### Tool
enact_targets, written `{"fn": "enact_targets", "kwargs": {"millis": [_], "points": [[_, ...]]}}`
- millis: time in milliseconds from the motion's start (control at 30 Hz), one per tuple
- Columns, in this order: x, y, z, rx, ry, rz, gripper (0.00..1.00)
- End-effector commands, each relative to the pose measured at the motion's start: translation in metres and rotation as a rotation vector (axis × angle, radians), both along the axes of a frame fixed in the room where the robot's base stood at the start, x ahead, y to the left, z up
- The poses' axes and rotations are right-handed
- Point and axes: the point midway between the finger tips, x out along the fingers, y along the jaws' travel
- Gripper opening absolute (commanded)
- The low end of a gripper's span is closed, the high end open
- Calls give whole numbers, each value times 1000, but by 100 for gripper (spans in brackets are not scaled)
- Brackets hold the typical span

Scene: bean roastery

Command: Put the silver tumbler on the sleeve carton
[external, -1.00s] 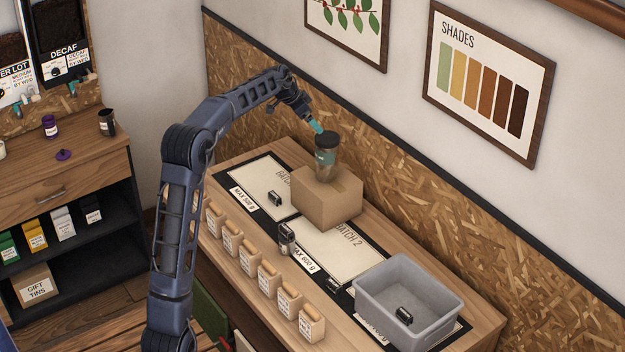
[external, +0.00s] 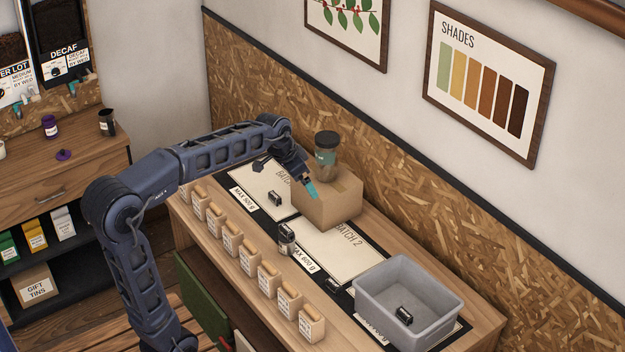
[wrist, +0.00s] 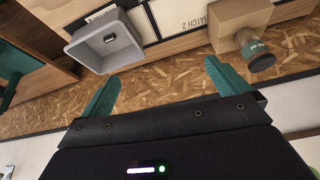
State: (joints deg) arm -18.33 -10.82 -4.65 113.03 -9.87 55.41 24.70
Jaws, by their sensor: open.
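The silver tumbler (external: 326,158) has a dark lid, a teal band and a brownish-grey, reflective-looking body. It stands upright on top of the cardboard sleeve carton (external: 325,208), near its back. In the wrist view, the tumbler (wrist: 257,52) shows on the carton (wrist: 240,14) at upper right. My gripper (external: 309,187) is at the carton's left side in the external view, lower than the tumbler and apart from it. In the wrist view, my gripper (wrist: 163,88) has its two teal fingers spread wide with nothing between them.
A grey bin (external: 410,290) holding a small dark item stands at the counter's right end. A small dark-and-silver canister (external: 287,239) stands before the carton. Several tan bags (external: 248,257) line the front edge. The Batch 2 mat (external: 340,252) is mostly bare.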

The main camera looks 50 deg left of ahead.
Motion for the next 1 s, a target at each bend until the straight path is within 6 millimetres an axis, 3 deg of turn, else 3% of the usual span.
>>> {"fn": "enact_targets", "kwargs": {"millis": [100, 300, 600, 800, 1000], "points": [[-45, -26, -6, 4, 3, 15, 100], [-117, -57, -28, 3, 12, 48, 100], [-219, -84, -77, -6, 14, 93, 100], [-261, -89, -106, -16, 15, 114, 100], [-273, -91, -116, -19, 16, 121, 100]]}}
